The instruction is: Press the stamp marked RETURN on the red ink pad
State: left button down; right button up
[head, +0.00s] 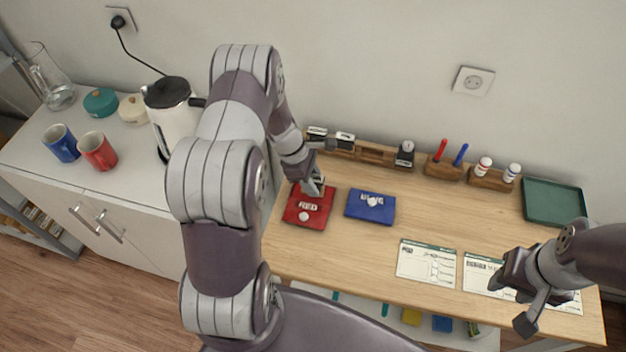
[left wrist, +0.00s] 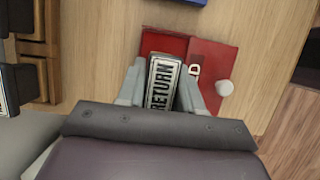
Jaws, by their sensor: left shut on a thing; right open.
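The stamp marked RETURN (left wrist: 162,84) is between the fingers of my left gripper (left wrist: 160,90), which is shut on it. In the head view my left gripper (head: 312,187) is over the back part of the red ink pad (head: 306,207); the pad also shows under the stamp in the left wrist view (left wrist: 210,57). The stamp's underside is hidden, so I cannot tell whether it touches the pad. My right gripper (head: 527,300) is open and empty above the right front of the counter, over a paper form.
A blue ink pad (head: 380,211) lies right of the red one. A wooden rack (head: 371,156) with other stamps stands along the wall. Paper forms (head: 427,262) lie at the front, and a green tray (head: 553,203) at the back right. The middle of the counter is clear.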

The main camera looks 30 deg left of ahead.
pick_arm(q)
notch_tip(320, 180, up, 6)
jog(key=p, duration=0.5)
jog(key=shift+p, duration=0.35)
